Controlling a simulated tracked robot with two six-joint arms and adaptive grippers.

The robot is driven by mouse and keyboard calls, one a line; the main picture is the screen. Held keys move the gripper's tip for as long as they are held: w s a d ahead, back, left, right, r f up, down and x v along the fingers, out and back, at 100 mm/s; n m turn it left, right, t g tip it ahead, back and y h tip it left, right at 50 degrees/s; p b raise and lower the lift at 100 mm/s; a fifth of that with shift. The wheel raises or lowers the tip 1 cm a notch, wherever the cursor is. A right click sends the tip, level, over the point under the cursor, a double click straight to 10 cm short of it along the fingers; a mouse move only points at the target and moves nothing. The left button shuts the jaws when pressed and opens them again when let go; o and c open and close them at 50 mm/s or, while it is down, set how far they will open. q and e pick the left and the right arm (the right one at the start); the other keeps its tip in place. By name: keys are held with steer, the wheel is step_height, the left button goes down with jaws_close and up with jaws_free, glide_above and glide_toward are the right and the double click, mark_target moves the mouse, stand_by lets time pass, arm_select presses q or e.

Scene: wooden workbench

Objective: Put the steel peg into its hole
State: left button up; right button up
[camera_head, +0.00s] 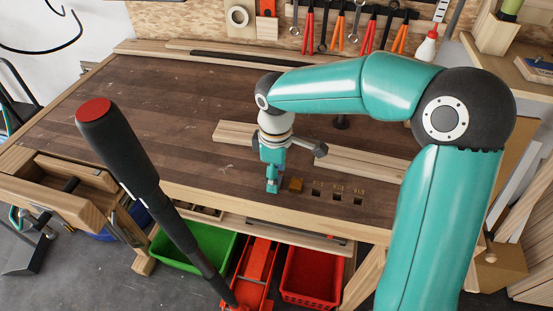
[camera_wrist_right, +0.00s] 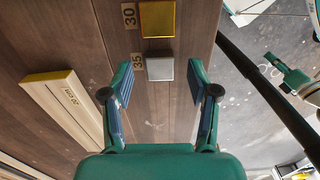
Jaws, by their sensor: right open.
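My right gripper (camera_head: 272,188) is low over the front of the workbench, pointing down. In the wrist view its fingers (camera_wrist_right: 160,84) are open, one on either side of the grey steel peg (camera_wrist_right: 160,69), with a gap to each. The steel peg shows its square top beside a "35" label; in the head view I cannot make it out at the gripper. A brass peg (camera_head: 295,184) is just right of the gripper, and in the wrist view it (camera_wrist_right: 157,19) is beside a "30" label. Square dark holes (camera_head: 337,198) lie in a row to its right. My left gripper is not in view.
Pale wooden strips (camera_head: 240,133) lie on the workbench (camera_head: 160,105) behind the gripper, one marked in the wrist view (camera_wrist_right: 65,100). Green (camera_head: 195,246) and red (camera_head: 312,275) bins sit below the front edge. Tools hang at the back. The left of the bench top is mostly clear.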

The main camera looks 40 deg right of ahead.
step_height(320, 180, up, 12)
steer(key=shift+f, duration=0.2)
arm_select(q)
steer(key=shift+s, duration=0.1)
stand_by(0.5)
